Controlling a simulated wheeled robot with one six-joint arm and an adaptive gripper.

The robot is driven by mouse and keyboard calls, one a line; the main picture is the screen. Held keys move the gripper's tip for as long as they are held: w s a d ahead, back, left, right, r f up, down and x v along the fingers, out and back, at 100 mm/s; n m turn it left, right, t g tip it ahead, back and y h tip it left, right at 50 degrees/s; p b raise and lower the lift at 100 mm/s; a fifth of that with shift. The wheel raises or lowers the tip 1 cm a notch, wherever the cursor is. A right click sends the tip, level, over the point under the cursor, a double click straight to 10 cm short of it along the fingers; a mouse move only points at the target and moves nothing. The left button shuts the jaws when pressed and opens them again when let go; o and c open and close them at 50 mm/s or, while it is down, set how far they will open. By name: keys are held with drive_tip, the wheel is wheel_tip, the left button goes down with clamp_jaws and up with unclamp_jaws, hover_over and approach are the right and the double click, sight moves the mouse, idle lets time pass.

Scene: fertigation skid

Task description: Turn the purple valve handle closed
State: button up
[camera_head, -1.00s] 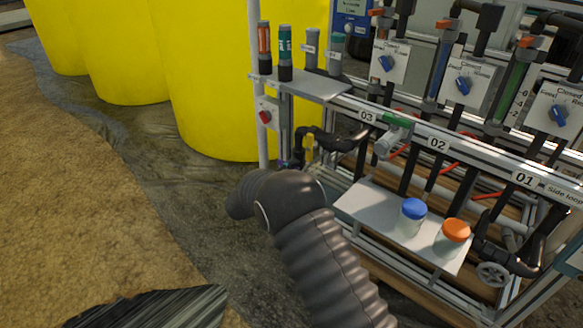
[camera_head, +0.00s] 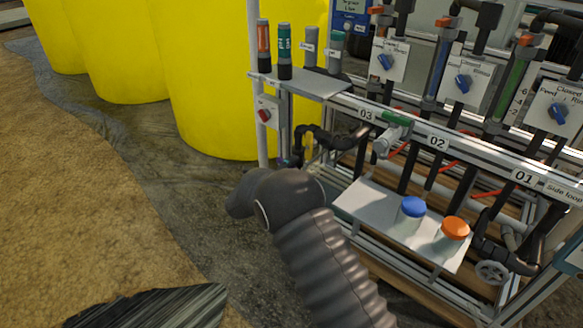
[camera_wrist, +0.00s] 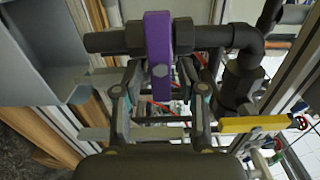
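The purple valve handle (camera_wrist: 158,50) shows in the wrist view as a flat bar, running from the top edge down to mid-picture across a dark horizontal pipe. My gripper (camera_wrist: 160,80) has its fingers spread, one on each side of the handle's lower end. Gaps show between the handle and both fingers, so it looks open and not clamped. In the head view my arm hides most of the gripper, and the purple handle cannot be clearly made out.
A yellow bar (camera_wrist: 253,124) lies right of my gripper in the wrist view. A grey box (camera_wrist: 30,60) stands at left. In the head view, a shelf (camera_head: 375,207) carries a blue-capped jar (camera_head: 411,216) and an orange-capped jar (camera_head: 451,236). Yellow tanks (camera_head: 215,80) stand behind.

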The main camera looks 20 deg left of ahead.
drive_tip(key=v, duration=1.2)
idle(0.5)
